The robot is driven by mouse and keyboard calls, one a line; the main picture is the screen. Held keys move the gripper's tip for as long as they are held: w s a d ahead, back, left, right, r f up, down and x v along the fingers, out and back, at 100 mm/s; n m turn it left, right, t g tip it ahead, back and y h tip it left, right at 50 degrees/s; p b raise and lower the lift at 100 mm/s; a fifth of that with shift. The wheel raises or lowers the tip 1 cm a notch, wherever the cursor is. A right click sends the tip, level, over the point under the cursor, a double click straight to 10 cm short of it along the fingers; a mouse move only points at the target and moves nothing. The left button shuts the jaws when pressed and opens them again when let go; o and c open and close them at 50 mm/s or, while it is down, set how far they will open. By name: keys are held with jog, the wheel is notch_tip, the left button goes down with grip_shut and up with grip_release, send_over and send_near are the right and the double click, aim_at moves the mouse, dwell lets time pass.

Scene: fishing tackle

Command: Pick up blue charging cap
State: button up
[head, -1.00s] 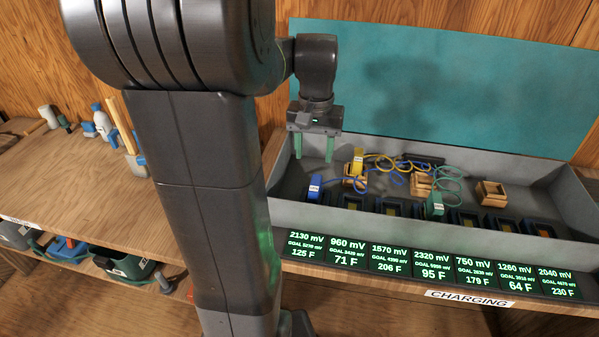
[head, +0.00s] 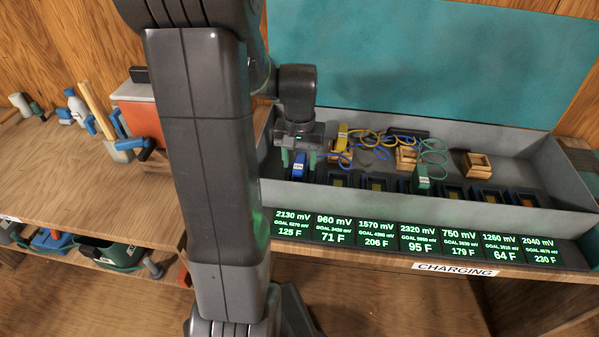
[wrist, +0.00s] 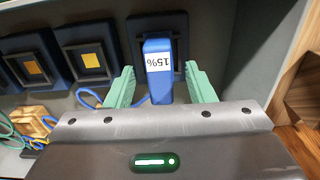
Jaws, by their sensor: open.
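The blue charging cap (head: 299,162) stands in the leftmost slot of the grey charging tray in the head view. In the wrist view my gripper (wrist: 157,85) shows gaps between each finger and the cap. The cap's lower end in the slot is partly hidden.
The grey tray (head: 560,213) also holds a yellow cap (head: 342,134), a green cap (head: 421,180), several small wooden boxes (head: 479,165) and looped cables. Dark slots line its front, above lit displays (head: 405,240). The tray's left wall stands close to my gripper.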

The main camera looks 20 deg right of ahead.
notch_tip(320, 180, down, 2)
jog(key=shift+f, duration=0.15)
jog(key=c, duration=1)
jog(key=shift+c, duration=0.2)
